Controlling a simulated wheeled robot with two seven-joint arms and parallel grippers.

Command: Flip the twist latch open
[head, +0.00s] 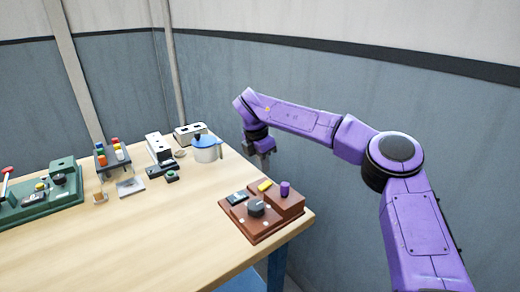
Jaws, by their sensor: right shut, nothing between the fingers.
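My right gripper (264,163) hangs fingers-down beyond the table's back right edge, shut and empty. It is small in the head view and touches nothing that I can make out. A brown box (262,230) stands on the table's right corner, below the gripper in the picture. It carries a dark round knob (256,208), a purple cylinder (285,188), a yellow piece (265,185) and a small dark panel (237,198). I cannot tell for sure which part is the twist latch. My left gripper is not in view.
A blue-lidded pot (207,152) and white-and-dark blocks (157,150) stand near the table's back. A rack of coloured pieces (113,155) and a green device (45,200) are at left. The front middle of the wooden table (150,240) is clear.

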